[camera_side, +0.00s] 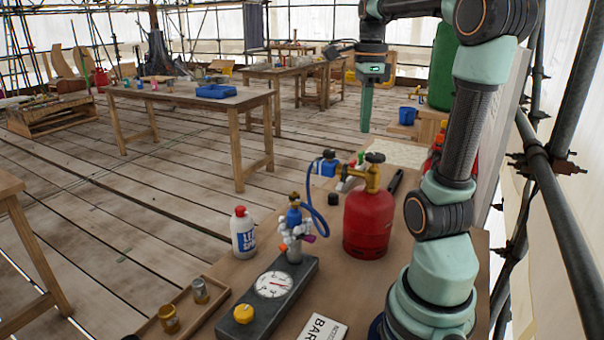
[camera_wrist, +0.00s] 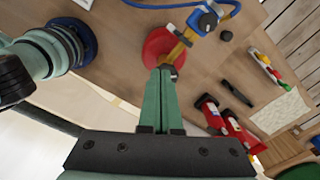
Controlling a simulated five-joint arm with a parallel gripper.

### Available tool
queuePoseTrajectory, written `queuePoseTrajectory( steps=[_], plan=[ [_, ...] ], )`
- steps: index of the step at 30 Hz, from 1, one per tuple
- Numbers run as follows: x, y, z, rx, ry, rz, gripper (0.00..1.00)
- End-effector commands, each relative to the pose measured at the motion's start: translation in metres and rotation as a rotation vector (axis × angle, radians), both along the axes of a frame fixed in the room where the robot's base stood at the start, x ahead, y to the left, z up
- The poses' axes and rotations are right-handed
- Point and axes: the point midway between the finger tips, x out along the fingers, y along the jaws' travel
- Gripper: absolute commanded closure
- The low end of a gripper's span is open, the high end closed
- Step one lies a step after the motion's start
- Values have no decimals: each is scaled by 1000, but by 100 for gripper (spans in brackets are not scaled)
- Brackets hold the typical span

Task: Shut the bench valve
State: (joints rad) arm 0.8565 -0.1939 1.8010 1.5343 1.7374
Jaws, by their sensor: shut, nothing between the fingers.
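A red gas cylinder (camera_side: 367,222) stands on the brown bench, with a brass valve (camera_side: 372,180) and a dark round knob (camera_side: 375,157) on top. I take this for the bench valve; how far it is turned I cannot tell. A blue regulator (camera_side: 327,164) on its brass arm feeds a blue hose. My gripper (camera_side: 365,130) points down with its green fingers together and empty, above the knob in the side view with a visible gap. In the wrist view, the fingertips (camera_wrist: 166,70) overlap the cylinder (camera_wrist: 157,45) and brass valve (camera_wrist: 178,50), partly hiding them.
A blue torch (camera_side: 294,217), a gauge box (camera_side: 270,285) with a yellow knob, a white bottle (camera_side: 243,233) and a tray (camera_side: 170,318) with small jars stand left of the cylinder. Scaffold poles run along the right.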

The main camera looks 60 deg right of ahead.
Motion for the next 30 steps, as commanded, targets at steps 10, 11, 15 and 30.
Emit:
queuePoseTrajectory(
  steps=[10, 11, 15, 30],
  plan=[
    [-1, 1, -28, 3, 3, -26, 100],
    [-1, 1, -32, 2, 2, -26, 100],
    [-1, 1, -49, 2, 2, -25, 100],
    [-1, 0, -70, 0, 0, -24, 100]
  ],
)
